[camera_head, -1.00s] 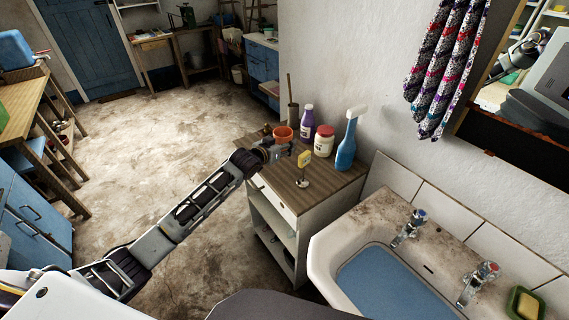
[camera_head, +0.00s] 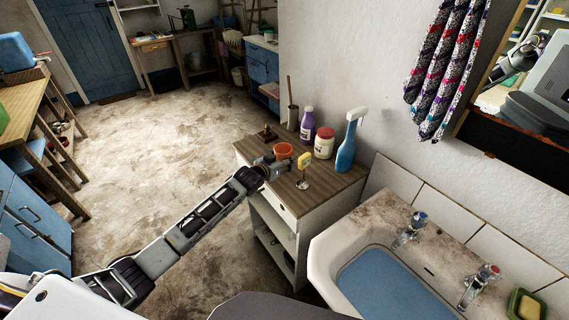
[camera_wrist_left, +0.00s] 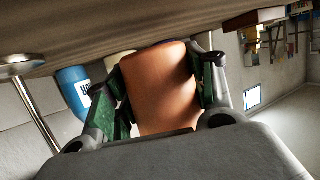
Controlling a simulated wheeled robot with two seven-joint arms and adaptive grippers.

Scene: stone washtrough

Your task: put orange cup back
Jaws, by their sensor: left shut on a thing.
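The orange cup (camera_head: 284,149) is over the wooden top of the small cabinet (camera_head: 326,191), between the fingers of my left gripper (camera_head: 277,161). In the left wrist view the orange cup (camera_wrist_left: 160,88) fills the space between the two green-padded fingers (camera_wrist_left: 166,92), which are shut on it. The fingers hide parts of its sides. The cup looks at or very near the cabinet top; I cannot tell whether it touches. My right gripper is not in view.
On the cabinet top stand a purple bottle (camera_head: 307,126), a white jar with a red lid (camera_head: 324,143), a blue spray bottle (camera_head: 347,147), a yellow item on a stand (camera_head: 304,161) and a small brown object (camera_head: 266,134). The sink (camera_head: 385,270) is at right.

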